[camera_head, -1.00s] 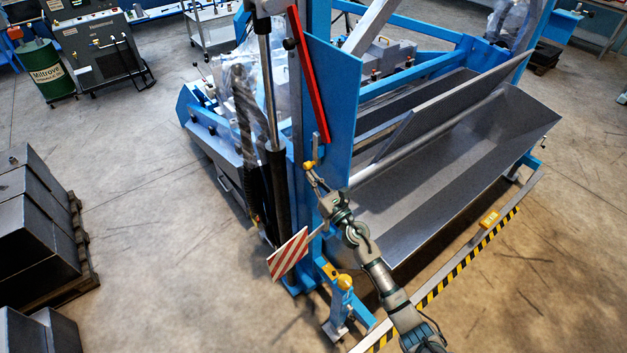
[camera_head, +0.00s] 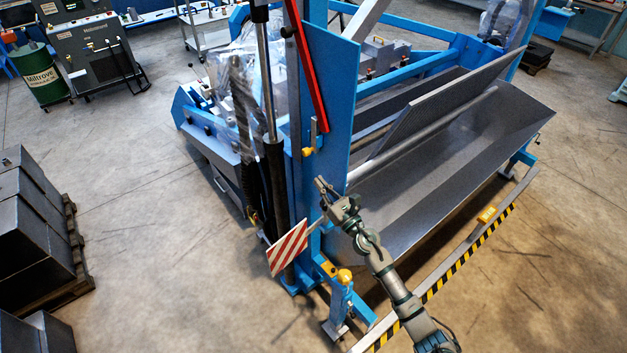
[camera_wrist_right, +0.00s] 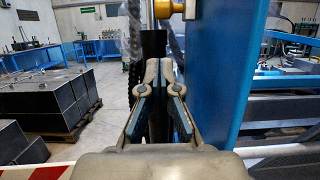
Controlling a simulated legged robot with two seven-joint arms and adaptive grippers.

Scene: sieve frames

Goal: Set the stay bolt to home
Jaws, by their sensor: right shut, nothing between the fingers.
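A yellow knob (camera_head: 308,151), which looks like the stay bolt, sits on the blue post (camera_head: 313,170) with an upright grey lever or plate (camera_head: 313,132) beside it. In the right wrist view the brass-yellow knob (camera_wrist_right: 163,9) is at the top edge, next to a grey part (camera_wrist_right: 188,10). My right gripper (camera_head: 320,182) is below the knob in the head view and apart from it. In the right wrist view my right gripper (camera_wrist_right: 159,66) is shut and empty, below the knob. My left gripper is out of view.
A red bar (camera_head: 306,70) slants along the blue plate (camera_head: 334,95) above the knob. A striped sign (camera_head: 288,248) juts out left below. A grey trough (camera_head: 460,180) lies to the right. Dark bins (camera_head: 35,220) stand far left. The floor between is clear.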

